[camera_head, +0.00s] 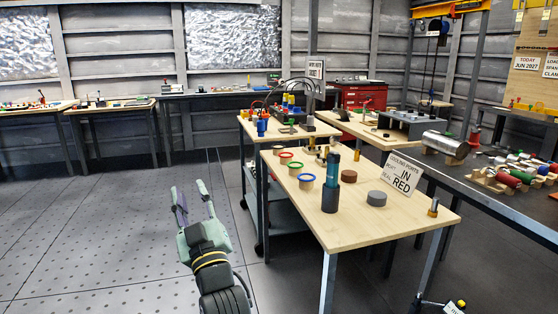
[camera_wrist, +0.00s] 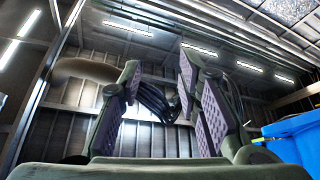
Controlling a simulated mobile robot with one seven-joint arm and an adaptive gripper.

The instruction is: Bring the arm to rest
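My gripper (camera_head: 193,207) is in the lower middle of the head view, over the open floor to the left of the wooden work table (camera_head: 340,228). Its two fingers point up and away, spread apart with nothing between them. In the wrist view my gripper (camera_wrist: 163,95) also shows open and empty, with purple pads on both fingers. Behind the fingers are the wall, the ceiling lights and a dark bundle of hoses or cables.
The near table holds coloured rings (camera_head: 306,179), a teal cylinder in a dark cup (camera_head: 331,197), a grey disc (camera_head: 376,198) and a sign (camera_head: 402,174). A blue bin (camera_wrist: 290,140) shows at right in the wrist view. The floor (camera_head: 90,230) at left is clear.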

